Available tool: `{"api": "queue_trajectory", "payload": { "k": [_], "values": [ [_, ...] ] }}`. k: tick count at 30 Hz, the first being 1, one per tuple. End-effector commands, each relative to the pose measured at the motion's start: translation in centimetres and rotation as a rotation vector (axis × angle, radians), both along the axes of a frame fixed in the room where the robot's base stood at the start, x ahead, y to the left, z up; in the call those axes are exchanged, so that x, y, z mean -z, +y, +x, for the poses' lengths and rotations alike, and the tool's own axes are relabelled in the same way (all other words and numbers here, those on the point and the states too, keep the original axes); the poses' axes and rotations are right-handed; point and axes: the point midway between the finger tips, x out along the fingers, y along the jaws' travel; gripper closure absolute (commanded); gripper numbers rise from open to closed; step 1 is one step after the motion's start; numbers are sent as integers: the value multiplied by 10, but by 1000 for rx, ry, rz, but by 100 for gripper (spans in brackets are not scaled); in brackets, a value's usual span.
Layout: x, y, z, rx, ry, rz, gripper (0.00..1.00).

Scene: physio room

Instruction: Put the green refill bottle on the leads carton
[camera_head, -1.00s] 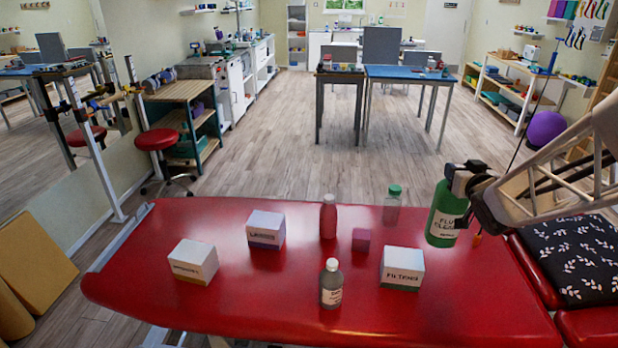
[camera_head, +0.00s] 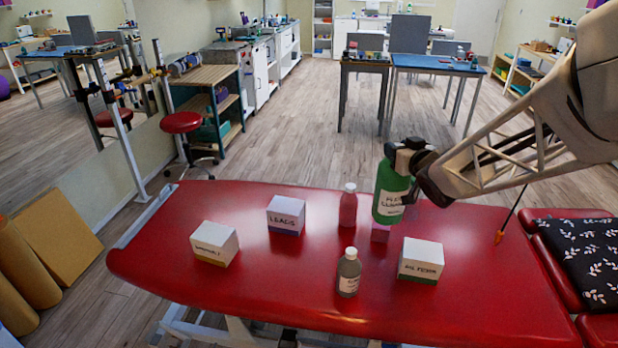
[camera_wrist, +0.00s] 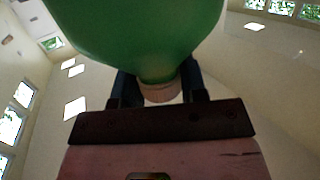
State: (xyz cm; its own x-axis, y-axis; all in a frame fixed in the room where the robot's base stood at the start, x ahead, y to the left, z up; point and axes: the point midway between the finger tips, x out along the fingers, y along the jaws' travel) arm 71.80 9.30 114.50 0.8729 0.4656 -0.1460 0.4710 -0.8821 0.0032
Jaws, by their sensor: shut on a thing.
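The green refill bottle (camera_head: 389,194), with a white label, is held upright in my gripper (camera_head: 402,153) above the red table. My gripper is shut on it near its top. In the wrist view the green bottle (camera_wrist: 140,35) fills the upper middle, between the fingers (camera_wrist: 160,92). The leads carton (camera_head: 286,215), white with a purple lower band and the word LEADS, stands on the table to the left of the bottle. A pink-red bottle stands between them in the picture. The leads carton's top is bare.

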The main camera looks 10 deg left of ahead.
Motion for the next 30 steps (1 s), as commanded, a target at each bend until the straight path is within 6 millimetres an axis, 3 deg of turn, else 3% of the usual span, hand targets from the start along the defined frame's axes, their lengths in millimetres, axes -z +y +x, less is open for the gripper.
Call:
{"api": "queue_trajectory", "payload": {
  "k": [14,30],
  "values": [
    [-2,105,-6,-169,-3,-1,100],
    [0,217,-31,-353,-1,-2,100]
  ]
}}
